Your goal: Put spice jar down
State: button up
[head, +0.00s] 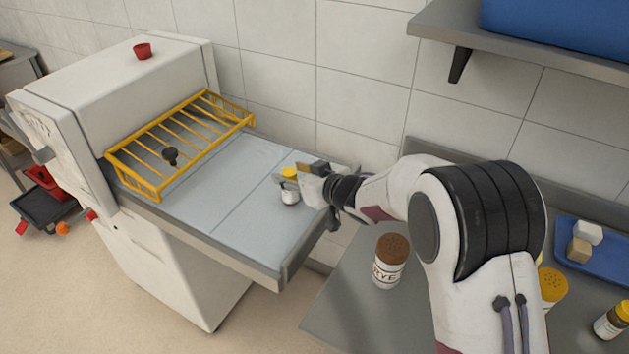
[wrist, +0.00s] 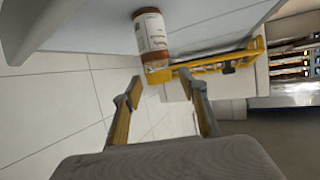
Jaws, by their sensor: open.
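A small spice jar (head: 290,195) with a yellow lid and pale label stands upright on the grey flat bed (head: 235,185) of the white machine, near its right end. My gripper (head: 303,175) is right beside it in the head view and partly overlaps it. The jar appears upside down there because that view is turned over.
A yellow wire rack (head: 180,145) with a dark knob (head: 170,156) stands on the bed, left of the jar. A larger brown-lidded jar (head: 390,262) stands on the right counter, with a blue tray (head: 600,262) farther right. A shelf (head: 530,48) overhangs the right.

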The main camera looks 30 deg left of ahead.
jog(key=v, duration=1)
jog(key=shift+d, duration=0.2)
jog(key=shift+s+r, duration=0.1)
dwell(0.6)
jog(key=w+d+r+m+t+h, duration=0.2)
jog(key=d+r, duration=0.2)
jog(key=d, duration=0.4)
jog(key=w+d+r+m+t+h, duration=0.1)
jog(key=d+r+m+t+h, duration=0.15)
jog(key=d, duration=0.65)
jog(key=w+d+r+m+t+h, duration=0.1)
jog(key=w+d+r+m+h, duration=0.2)
jog(key=d, duration=0.5)
jog(key=s+d+r+m+h, duration=0.1)
jog(key=s+d+r+h, duration=0.1)
jog(key=s+d, duration=0.35)
jog(key=s+d+r+m+h, duration=0.1)
jog(key=s+d+r+h, duration=0.15)
jog(key=d, duration=0.65)
jog(key=s+d+f+m+g, duration=0.2)
jog(key=s+d, duration=0.2)
jog(key=s, duration=0.8)
jog(key=s+d+f+m+g, duration=0.2)
jog(key=s+d+f+g, duration=0.1)
jog(key=s, duration=0.9)
jog(key=shift+s+d+h, duration=0.25)
jog(key=shift+d+h, duration=0.05)
jog(key=shift+d, duration=0.55)
jog(key=shift+f, duration=0.1)
